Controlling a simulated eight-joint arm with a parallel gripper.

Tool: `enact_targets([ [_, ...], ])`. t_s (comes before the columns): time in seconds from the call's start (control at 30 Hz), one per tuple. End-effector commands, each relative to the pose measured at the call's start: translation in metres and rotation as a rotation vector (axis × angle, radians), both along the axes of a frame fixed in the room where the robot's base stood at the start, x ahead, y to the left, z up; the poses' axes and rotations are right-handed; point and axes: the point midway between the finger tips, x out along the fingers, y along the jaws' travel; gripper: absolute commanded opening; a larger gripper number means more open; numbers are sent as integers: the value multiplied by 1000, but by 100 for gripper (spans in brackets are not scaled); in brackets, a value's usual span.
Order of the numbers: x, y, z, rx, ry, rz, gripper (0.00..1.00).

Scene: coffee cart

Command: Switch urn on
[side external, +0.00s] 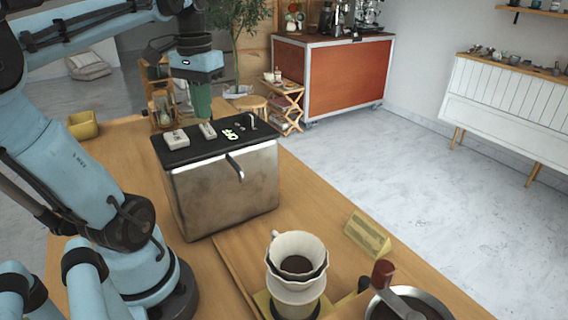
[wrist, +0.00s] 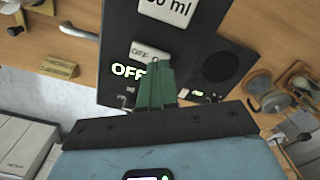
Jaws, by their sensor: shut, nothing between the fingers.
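The urn (side external: 225,190) is a metal box with a black top, standing on the wooden counter. Its top carries two pale raised labelled pieces (side external: 176,138) and a lit display (side external: 230,134). In the wrist view the display (wrist: 128,72) reads OFF, beside a pale labelled block (wrist: 150,54) and a panel marked "50 ml" (wrist: 167,12). My gripper (side external: 202,114) has green fingers, shut and empty, pointing down over the far part of the urn's top. In the wrist view its fingertips (wrist: 155,72) overlap the block's lower edge; I cannot tell whether they touch.
The urn's dark tap handle (side external: 235,166) sticks out in front. A white dripper with coffee grounds (side external: 298,250), a yellowish block (side external: 368,232) and a grinder with a crank (side external: 405,305) stand nearer the camera. A yellow container (side external: 83,125) is at the far left.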

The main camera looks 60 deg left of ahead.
Motion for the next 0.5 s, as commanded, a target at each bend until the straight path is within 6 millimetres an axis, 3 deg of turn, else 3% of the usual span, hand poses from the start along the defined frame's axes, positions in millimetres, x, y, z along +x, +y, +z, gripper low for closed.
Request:
enact_targets([
  [0.5,0,0,-5,0,0,0,0],
])
